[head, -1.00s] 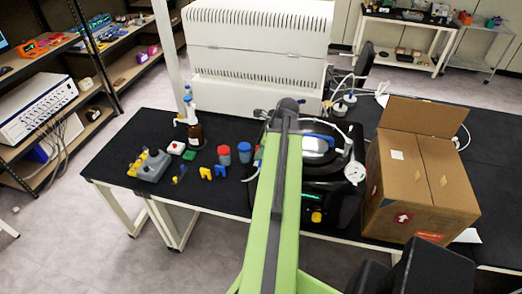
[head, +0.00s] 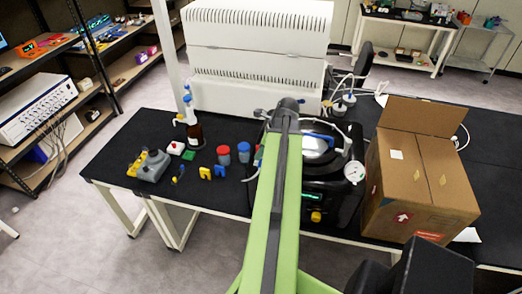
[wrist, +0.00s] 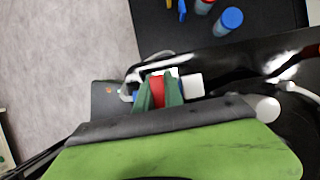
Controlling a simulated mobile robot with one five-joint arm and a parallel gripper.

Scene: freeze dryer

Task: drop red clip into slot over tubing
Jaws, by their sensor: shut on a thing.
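The red clip (wrist: 158,91) shows in the wrist view between the green fingers of my gripper (wrist: 159,92), which is shut on it. Just beyond the fingers are a white block-like part and a bit of blue (wrist: 173,72). A pale loop of tubing (wrist: 135,78) runs beside the fingers on the left. The slot is hidden behind the fingers and clip, so I cannot tell whether the clip touches it. In the head view my green arm hides the gripper and clip.
A black freeze dryer unit (head: 330,203) with a gauge stands on the black bench, with an open cardboard box (head: 420,195) to its right. Red-capped (head: 223,154) and blue-capped (head: 243,152) containers, blue and yellow clips (head: 212,172) and a brown bottle (head: 195,135) stand to its left.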

